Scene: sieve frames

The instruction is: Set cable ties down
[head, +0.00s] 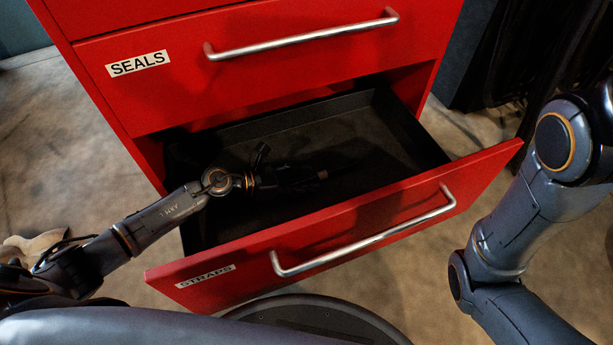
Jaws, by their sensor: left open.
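The red drawer labelled STRAPS (330,240) is pulled open, with a dark interior. My left arm reaches over its left side, and my left gripper (316,177) is inside the drawer's outline, near the middle. The gripper is open, but its dark fingers blend into the dark drawer floor. I cannot make out the cable ties; they may be lost in the shadow around the fingers. I cannot tell whether the gripper touches the drawer floor. My right arm comes in at the right edge, and its gripper is out of view.
Above is a shut red drawer labelled SEALS (260,75) with a metal bar handle (305,35). The open drawer's front has its own bar handle (365,240). The drawer's back and right side look empty. Dark hanging material (540,50) is at the upper right.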

